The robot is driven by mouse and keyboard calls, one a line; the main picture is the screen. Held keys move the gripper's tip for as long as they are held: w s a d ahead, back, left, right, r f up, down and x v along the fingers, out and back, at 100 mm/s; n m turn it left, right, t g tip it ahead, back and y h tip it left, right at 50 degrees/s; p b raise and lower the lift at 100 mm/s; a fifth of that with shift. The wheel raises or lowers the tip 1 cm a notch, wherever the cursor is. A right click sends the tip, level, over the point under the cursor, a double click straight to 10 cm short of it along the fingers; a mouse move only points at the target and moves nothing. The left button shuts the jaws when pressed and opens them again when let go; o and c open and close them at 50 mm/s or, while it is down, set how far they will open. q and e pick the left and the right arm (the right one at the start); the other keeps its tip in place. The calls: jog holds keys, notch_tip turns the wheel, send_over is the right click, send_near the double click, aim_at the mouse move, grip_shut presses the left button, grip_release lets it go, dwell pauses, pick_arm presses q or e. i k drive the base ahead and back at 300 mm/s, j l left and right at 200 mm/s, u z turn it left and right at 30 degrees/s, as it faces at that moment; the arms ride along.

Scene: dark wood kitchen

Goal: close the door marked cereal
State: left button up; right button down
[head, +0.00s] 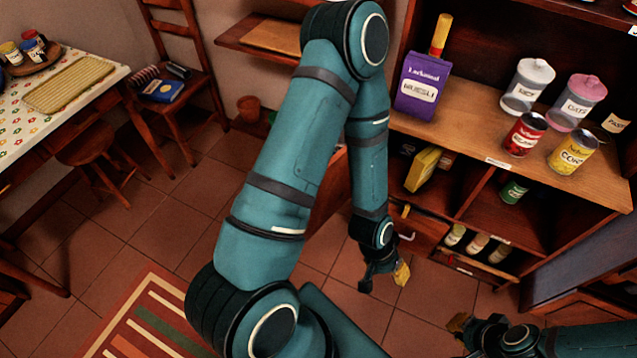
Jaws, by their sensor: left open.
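No door label reading cereal is legible in the head view. A brown wooden front (420,228) with a pale handle sits low in the shelf unit; I cannot tell whether it is the cereal door or how far open it stands. A reddish-brown panel (336,180) shows partly behind my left arm, mostly hidden. My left gripper (384,279) is open and empty, pointing down over the floor just left of the brown front, apart from it as far as I can see. My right gripper (461,328) is at the bottom edge, partly cut off; its jaw opening is unclear.
The shelf unit's counter (450,125) holds a purple muesli box (422,85), canisters and tins. A yellow box (423,168) and small jars stand in its compartments. A chair (180,85), stool (100,150) and table (90,95) stand left.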

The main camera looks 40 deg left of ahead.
aim_at(334, 190)
jog(key=k+j+z, duration=0.1)
jog(key=k+j, duration=0.15)
jog(key=j, duration=0.15)
jog(key=k+j, duration=0.3)
jog(key=j, duration=0.35)
jog(key=k+j+z, duration=0.15)
jog(key=j, duration=0.55)
jog(key=i+j+z, duration=0.1)
jog(key=j, duration=0.8)
jog(key=k+j+u, duration=0.1)
jog(key=u, duration=0.3)
jog(key=j+u, duration=0.2)
jog(key=u, duration=0.2)
jog(key=k, duration=0.05)
